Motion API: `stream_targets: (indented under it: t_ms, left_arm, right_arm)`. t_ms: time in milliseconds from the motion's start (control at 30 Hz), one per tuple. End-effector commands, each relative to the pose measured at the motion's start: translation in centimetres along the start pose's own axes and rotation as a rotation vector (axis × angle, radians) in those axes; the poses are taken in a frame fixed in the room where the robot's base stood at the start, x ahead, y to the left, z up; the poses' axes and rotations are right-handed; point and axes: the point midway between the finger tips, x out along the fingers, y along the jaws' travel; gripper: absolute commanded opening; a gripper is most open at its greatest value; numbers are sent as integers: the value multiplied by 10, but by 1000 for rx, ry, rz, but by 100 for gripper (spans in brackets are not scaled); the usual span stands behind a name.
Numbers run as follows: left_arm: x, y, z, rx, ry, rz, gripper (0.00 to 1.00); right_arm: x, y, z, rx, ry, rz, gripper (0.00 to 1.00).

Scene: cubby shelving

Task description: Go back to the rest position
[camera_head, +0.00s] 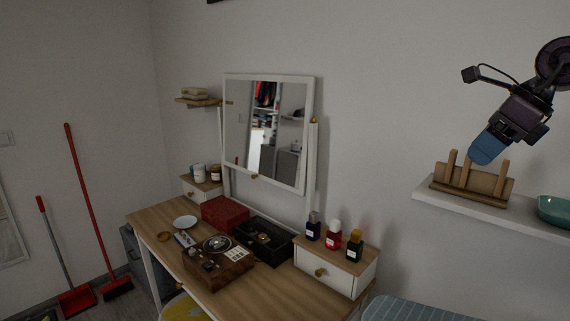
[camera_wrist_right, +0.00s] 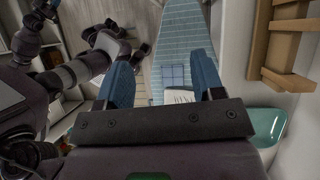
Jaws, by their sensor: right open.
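My right gripper (camera_head: 484,150) is raised at the upper right of the head view. Its blue fingers overlap the top of a wooden rack in the picture; I cannot tell from this view how far apart they are. In the right wrist view the two blue fingers of my right gripper (camera_wrist_right: 163,72) stand apart with nothing held between them. My left gripper does not show in the head view. Dark arm links of mine fill the left of the wrist view.
A white wall shelf (camera_head: 520,221) carries the wooden rack (camera_head: 472,184) and a teal bowl (camera_head: 555,210), close to the right gripper. A wooden dressing table (camera_head: 215,302) with a mirror (camera_head: 265,130), boxes and bottles stands at centre. Red-handled brooms lean at left.

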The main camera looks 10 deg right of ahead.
Motion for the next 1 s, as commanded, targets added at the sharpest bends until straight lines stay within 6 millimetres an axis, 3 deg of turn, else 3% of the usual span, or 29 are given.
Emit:
stream_targets:
  t_ms: [33,300,567,767,1000]
  left_arm:
    - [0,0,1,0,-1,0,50]
    - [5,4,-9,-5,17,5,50]
    - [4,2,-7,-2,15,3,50]
    - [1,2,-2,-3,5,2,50]
    - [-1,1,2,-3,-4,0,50]
  right_arm:
    - [18,5,4,5,-41,49,62]
    - [100,49,31,112,-353,344,62]
    - [150,86,47,422,-721,645,62]
    - [172,90,43,774,-979,806,62]
    - [200,74,7,1303,-1231,892,62]
